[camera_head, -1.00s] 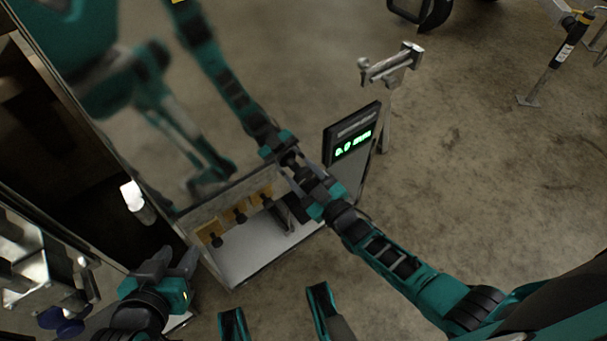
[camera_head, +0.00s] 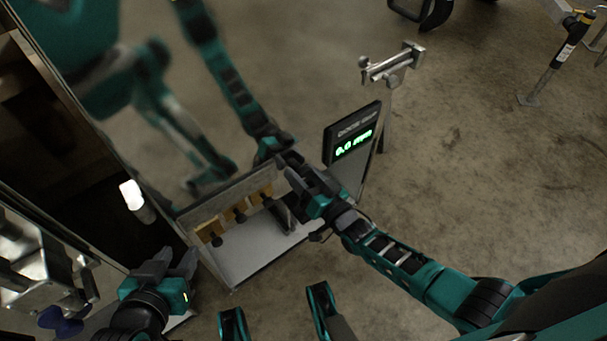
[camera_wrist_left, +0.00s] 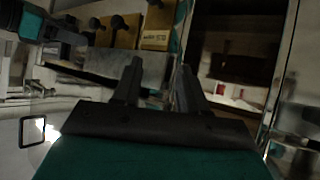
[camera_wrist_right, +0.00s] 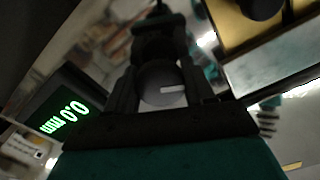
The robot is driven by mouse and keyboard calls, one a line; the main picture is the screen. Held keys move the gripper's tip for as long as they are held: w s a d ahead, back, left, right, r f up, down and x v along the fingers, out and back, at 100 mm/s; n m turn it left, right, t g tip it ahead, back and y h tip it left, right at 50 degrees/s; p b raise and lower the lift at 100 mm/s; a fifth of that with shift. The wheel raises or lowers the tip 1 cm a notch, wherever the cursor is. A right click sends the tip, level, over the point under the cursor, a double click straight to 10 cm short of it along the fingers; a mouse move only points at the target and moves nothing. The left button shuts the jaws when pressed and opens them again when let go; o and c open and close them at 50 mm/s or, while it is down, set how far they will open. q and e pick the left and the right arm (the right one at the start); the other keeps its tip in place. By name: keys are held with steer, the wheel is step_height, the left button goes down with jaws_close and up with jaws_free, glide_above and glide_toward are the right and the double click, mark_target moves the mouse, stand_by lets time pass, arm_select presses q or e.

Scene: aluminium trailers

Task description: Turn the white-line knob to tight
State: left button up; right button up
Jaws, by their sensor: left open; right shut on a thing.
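The white-line knob (camera_wrist_right: 160,84) is a dark round knob with a short white line on its face. In the right wrist view it sits between the fingers of my right gripper (camera_wrist_right: 163,92), which is shut on it. The white line lies nearly level in that view. In the head view my right gripper (camera_head: 298,170) is at the right end of the metal shelf and hides the knob. My left gripper (camera_head: 178,262) is open and empty, left of the shelf. It also shows in the left wrist view (camera_wrist_left: 158,80).
A display (camera_head: 353,145) with green digits, reading about 0.0 mm, stands right of my right gripper. Yellow blocks with black knobs (camera_head: 240,212) line the shelf (camera_head: 245,268). Open floor lies to the right.

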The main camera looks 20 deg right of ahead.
steer(key=m, duration=0.4)
steer(key=shift+s+f+m+b, duration=0.1)
steer(key=shift+m+b, duration=0.2)
steer(key=m+b, duration=0.1)
steer(key=m, duration=0.2)
steer(key=shift+a+m, duration=0.1)
steer(key=shift+m, duration=0.2)
arm_select(q)
steer(key=shift+w+d+f+b, duration=0.15)
steer(key=shift+d+f+b, duration=0.3)
steer(key=shift+f+b, duration=0.15)
arm_select(e)
steer(key=shift+m, duration=2.3)
arm_select(q)
steer(key=shift+h, duration=0.3)
arm_select(e)
steer(key=o, duration=1)
steer(key=shift+r, duration=0.2)
arm_select(q)
steer(key=a+r+p, duration=0.1)
steer(key=p, duration=0.2)
steer(key=shift+s, duration=0.2)
arm_select(e)
steer(key=v, duration=1.3)
arm_select(q)
steer(key=shift+d+r, duration=0.1)
steer(key=shift+r, duration=0.05)
